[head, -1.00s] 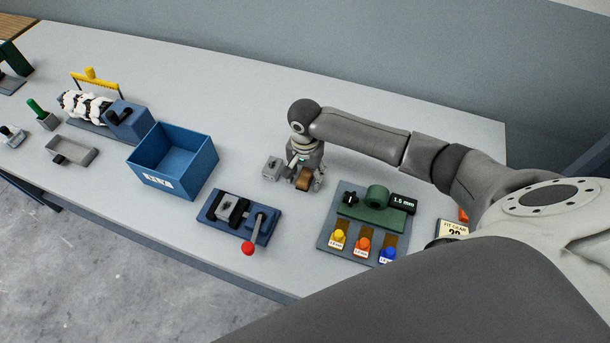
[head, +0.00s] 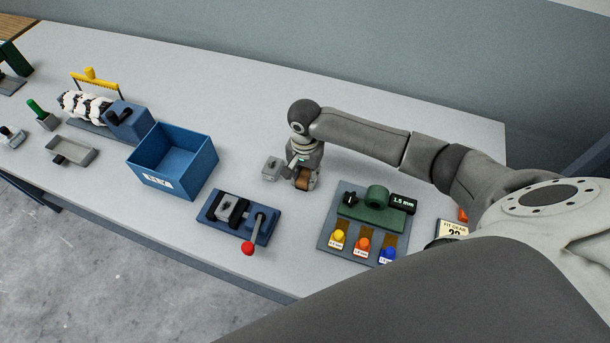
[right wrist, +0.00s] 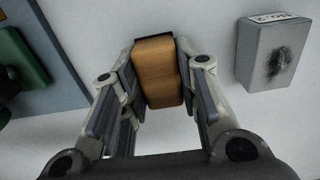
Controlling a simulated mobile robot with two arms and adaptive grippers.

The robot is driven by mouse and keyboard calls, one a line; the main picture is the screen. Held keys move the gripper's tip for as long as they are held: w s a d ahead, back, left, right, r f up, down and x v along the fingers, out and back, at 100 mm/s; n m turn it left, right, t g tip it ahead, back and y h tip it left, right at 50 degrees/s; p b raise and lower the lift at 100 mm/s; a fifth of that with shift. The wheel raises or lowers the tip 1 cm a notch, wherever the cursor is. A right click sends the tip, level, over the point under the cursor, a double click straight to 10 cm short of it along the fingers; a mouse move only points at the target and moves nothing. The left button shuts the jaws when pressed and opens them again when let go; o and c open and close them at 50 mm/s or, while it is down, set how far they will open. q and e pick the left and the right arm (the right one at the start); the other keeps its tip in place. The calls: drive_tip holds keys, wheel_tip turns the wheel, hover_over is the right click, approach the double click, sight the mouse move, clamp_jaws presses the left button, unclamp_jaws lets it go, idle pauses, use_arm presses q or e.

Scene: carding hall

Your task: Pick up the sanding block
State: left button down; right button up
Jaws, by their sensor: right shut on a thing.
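The sanding block (head: 304,180) is a small brown block with a dark layer along one edge. It is at the middle of the table (head: 400,135), low by the tabletop; I cannot tell whether it still touches it. In the right wrist view the block (right wrist: 158,72) sits between the two fingers. My right gripper (right wrist: 157,90) is shut on it, with a finger pad against each side. In the head view my right gripper (head: 304,184) points down and partly hides the block. My left gripper is not in view.
A grey box-shaped piece (head: 272,168) stands close left of my right gripper; it also shows in the right wrist view (right wrist: 276,54). A blue vise (head: 238,216) with a red-knobbed lever is in front. A green gauge board (head: 327,240) lies right, a blue bin (head: 209,165) left.

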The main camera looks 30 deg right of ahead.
drive_tip(key=shift+r, duration=0.35)
wheel_tip(320, 180, up, 2)
drive_tip(key=shift+r, duration=0.15)
drive_tip(key=s+r+b, duration=0.1)
drive_tip(key=s+r, duration=0.4)
drive_tip(key=s, duration=0.2)
drive_tip(key=s+a+r+b, duration=0.1)
drive_tip(key=s+r, duration=0.3)
drive_tip(key=s, duration=0.3)
drive_tip(key=shift+a+r, duration=0.3)
drive_tip(key=shift+r, duration=0.05)
drive_tip(key=o, duration=0.4)
drive_tip(key=c, duration=0.3)
drive_tip(key=shift+w, duration=0.1)
